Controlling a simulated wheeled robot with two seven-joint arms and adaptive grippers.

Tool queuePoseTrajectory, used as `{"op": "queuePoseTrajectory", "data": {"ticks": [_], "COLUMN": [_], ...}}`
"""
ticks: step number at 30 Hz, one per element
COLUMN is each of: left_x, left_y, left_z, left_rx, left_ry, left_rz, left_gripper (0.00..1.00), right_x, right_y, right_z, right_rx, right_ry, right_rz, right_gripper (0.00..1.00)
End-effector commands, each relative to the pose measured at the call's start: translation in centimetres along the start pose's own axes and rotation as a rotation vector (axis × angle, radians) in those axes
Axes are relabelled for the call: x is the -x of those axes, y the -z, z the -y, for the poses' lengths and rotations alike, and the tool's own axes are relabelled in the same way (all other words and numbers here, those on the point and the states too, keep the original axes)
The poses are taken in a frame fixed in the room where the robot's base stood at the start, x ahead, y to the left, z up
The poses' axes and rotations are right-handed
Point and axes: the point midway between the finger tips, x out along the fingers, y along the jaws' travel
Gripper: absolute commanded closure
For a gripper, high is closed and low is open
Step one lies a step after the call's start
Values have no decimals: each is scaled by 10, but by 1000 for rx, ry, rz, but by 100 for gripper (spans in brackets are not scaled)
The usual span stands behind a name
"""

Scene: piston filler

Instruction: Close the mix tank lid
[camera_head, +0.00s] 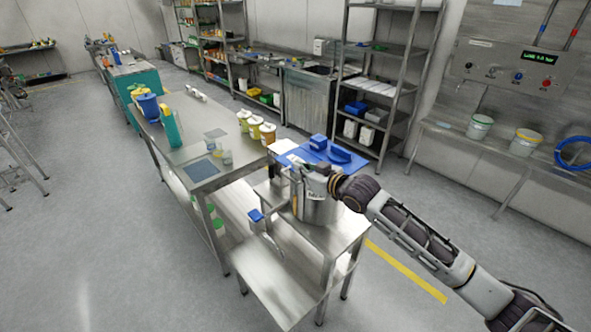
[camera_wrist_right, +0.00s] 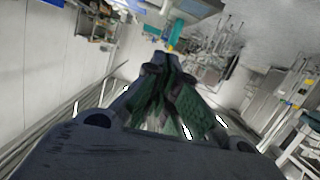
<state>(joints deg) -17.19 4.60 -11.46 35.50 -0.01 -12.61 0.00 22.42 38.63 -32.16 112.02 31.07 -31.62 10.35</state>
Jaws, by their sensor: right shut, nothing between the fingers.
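The mix tank (camera_head: 319,210) is a steel vessel on a low steel table, in the middle of the head view. My right arm comes in from the right and its gripper (camera_head: 296,162) is over the top of the tank, at its upper left side. The fingers also show in the wrist view (camera_wrist_right: 160,68), drawn together with nothing between them. The gripper covers much of the tank's top, so I cannot tell the lid's position or whether the gripper touches it. My left gripper is not in view.
A blue mat (camera_head: 298,157) with blue items lies just behind the tank. A blue-topped part (camera_head: 256,216) stands at the tank's left. A long steel table (camera_head: 190,153) with several yellow-and-white containers runs to the back left.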

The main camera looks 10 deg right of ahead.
Motion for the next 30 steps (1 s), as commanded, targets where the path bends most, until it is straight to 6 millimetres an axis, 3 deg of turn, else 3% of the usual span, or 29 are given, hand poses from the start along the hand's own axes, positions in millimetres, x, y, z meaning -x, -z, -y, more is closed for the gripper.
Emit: {"op": "queuePoseTrajectory", "data": {"ticks": [12,30], "left_x": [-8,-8], "left_y": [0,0], "left_z": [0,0], "left_rx": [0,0], "left_ry": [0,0], "left_rz": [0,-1], "left_gripper": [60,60], "right_x": [35,40], "right_y": [-1,-2], "right_z": [1,3], "right_rx": [1,-2], "right_ry": [0,1], "right_rz": [1,5], "right_gripper": [100,100]}}
